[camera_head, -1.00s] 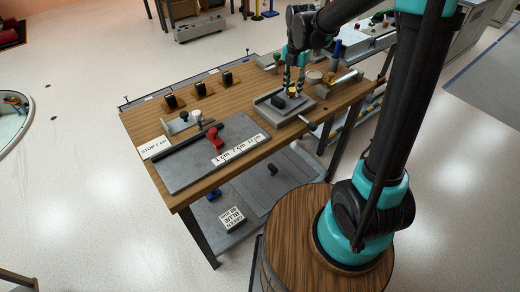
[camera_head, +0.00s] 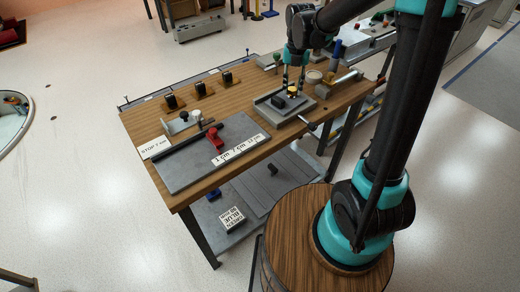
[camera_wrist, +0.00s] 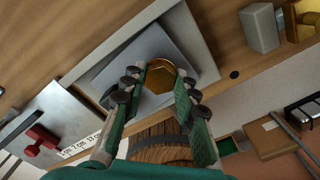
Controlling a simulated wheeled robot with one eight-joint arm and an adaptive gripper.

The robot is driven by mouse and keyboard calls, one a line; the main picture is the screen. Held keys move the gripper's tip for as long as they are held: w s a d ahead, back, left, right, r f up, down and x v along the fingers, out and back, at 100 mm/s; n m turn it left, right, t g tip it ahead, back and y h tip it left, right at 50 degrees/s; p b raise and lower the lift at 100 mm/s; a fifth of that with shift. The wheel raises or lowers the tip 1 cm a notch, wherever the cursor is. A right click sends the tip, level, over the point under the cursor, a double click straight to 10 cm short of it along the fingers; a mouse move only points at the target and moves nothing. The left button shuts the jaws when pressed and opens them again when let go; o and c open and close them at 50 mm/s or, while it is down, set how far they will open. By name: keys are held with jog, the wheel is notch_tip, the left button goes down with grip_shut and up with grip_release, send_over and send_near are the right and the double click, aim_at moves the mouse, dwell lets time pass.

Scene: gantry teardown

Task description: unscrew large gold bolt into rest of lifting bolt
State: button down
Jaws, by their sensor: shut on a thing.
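The large gold bolt (camera_wrist: 160,74) has a hexagonal head and shows between my fingertips in the wrist view. In the head view its yellow top (camera_head: 292,88) is at the grey block fixture (camera_head: 287,113) on the wooden bench. My gripper (camera_wrist: 161,82) is shut on the bolt, with one green padded finger on each side of its head. A black part sits on the fixture beside the bolt. The bolt's shank is hidden, so I cannot tell how far it is threaded in. I cannot make out the rest of the lifting bolt.
A grey plate (camera_head: 190,166) with a red clamp (camera_head: 215,138) lies at the bench's front left. Several black blocks stand along the back edge. A tan round pot (camera_head: 314,77) and a blue-topped post (camera_head: 337,50) stand close to the right of my gripper.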

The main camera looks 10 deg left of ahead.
jog(key=c, duration=1.1)
grip_release()
jog(key=shift+r, duration=0.15)
notch_tip(320, 180, up, 12)
